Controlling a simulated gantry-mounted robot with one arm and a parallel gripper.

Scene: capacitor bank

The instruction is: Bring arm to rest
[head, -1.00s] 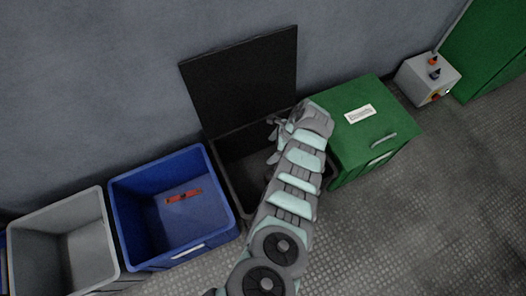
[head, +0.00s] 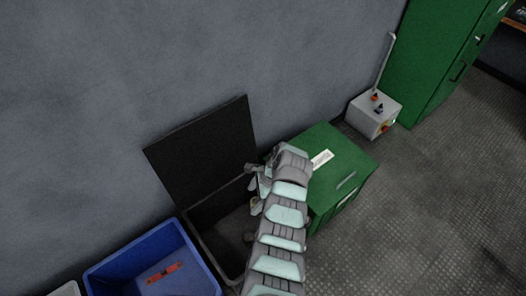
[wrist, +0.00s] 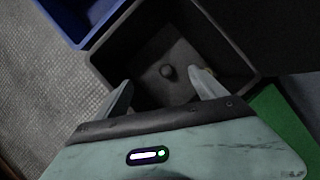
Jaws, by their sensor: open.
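My gripper (head: 256,188) is at the end of my grey and pale-teal arm, over the black open bin (head: 206,247). In the wrist view my gripper (wrist: 160,92) has its two fingers apart, with nothing between the tips. The black bin (wrist: 104,62) lies below the fingers in that view. My arm hides part of the bin in the head view.
The bin's raised black lid (head: 205,150) leans by the wall. A green labelled box (head: 338,170) stands close on its right. A blue bin (head: 130,270) with a red item (head: 164,273) is on its left. A grey control box (head: 372,118) and green cabinet (head: 425,60) stand farther right.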

